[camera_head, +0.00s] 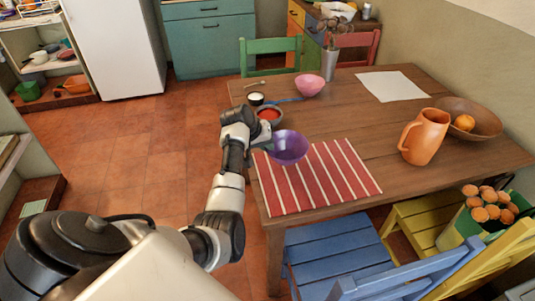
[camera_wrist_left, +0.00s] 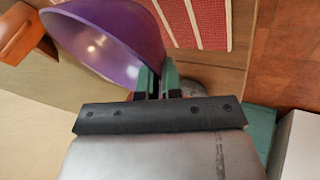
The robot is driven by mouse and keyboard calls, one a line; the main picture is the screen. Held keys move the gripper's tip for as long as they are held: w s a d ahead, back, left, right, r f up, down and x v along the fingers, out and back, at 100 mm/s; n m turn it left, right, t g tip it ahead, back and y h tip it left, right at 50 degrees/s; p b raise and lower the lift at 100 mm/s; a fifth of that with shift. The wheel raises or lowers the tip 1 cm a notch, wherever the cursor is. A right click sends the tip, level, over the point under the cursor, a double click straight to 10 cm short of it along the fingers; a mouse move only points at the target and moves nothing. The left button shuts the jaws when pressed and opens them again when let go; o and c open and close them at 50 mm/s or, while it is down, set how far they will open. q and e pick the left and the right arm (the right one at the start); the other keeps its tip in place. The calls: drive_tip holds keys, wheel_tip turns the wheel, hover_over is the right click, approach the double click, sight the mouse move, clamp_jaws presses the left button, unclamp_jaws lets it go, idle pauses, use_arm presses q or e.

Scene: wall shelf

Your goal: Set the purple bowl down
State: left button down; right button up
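The purple bowl (camera_head: 289,147) is by the far edge of the red striped mat (camera_head: 335,182) on the wooden table. I cannot tell whether its base touches the mat or hangs just above it. My left gripper (camera_head: 268,143) reaches in from the left and is shut on the bowl's near-left rim. In the left wrist view the purple bowl (camera_wrist_left: 110,35) looks tilted, with its rim between the fingertips (camera_wrist_left: 157,75). My right gripper is not in view.
A red-filled bowl (camera_head: 270,114), a small white-topped cup (camera_head: 256,99) and a pink bowl (camera_head: 309,86) stand behind the purple bowl. An orange jug (camera_head: 425,136) and a wooden bowl (camera_head: 482,113) stand at the right. The mat's striped middle is bare. A blue chair (camera_head: 340,250) stands in front.

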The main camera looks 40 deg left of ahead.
use_arm(q)
drive_tip(key=shift+f, duration=2)
drive_tip(key=shift+f, duration=0.1)
drive_tip(key=c, duration=1.3)
unclamp_jaws()
drive_tip(key=shift+s+a+r, duration=0.1)
drive_tip(key=shift+r, duration=0.2)
drive_tip(key=p+v, duration=0.1)
drive_tip(key=v, duration=1)
drive_tip(key=shift+s+r, duration=0.2)
drive_tip(key=shift+r, duration=0.05)
